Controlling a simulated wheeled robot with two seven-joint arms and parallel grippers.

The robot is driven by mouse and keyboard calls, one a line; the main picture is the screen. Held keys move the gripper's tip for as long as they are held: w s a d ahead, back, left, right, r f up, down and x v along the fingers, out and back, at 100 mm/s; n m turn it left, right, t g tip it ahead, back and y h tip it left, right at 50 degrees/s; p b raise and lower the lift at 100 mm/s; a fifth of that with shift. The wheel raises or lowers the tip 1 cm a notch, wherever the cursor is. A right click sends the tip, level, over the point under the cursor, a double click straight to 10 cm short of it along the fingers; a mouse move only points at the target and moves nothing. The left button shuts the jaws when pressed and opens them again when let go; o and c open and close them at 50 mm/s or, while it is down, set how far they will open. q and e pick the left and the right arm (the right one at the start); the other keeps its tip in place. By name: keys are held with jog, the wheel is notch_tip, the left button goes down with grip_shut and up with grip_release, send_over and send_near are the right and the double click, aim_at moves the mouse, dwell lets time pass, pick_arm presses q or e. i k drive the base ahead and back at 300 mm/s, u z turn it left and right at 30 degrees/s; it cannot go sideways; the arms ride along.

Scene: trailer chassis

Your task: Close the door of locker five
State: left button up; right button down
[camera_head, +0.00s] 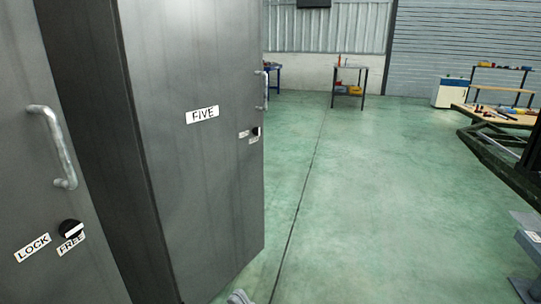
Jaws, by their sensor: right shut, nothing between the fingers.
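The door of locker five (195,165) is a tall dark grey panel with a white FIVE label. It runs away from me at an angle, its far edge against open floor. Near that edge are a metal handle (265,90) and a small black lock knob (256,131) with tiny labels. A dark vertical strip separates it from the panel at left; I cannot tell how far the door stands open. Only a small pale tip of my right gripper (240,297) shows at the bottom edge, shut and empty, below the door and apart from its handle. My left gripper is out of view.
A nearer locker door (45,90) at left has a handle and a LOCK/FREE knob. Green floor is clear right of door five. A trailer chassis (488,150) and a grey metal stand (527,243) are at right. A small table (350,72) stands at the back.

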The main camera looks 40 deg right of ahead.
aim_at(194, 69)
jog(key=k, duration=1.2)
jog(key=z, duration=0.5)
jog(key=i, duration=0.5)
jog(key=z, duration=0.6)
jog(key=i, duration=0.8)
jog(key=u, duration=0.65)
jog(key=i, duration=0.55)
jog(key=u, duration=0.55)
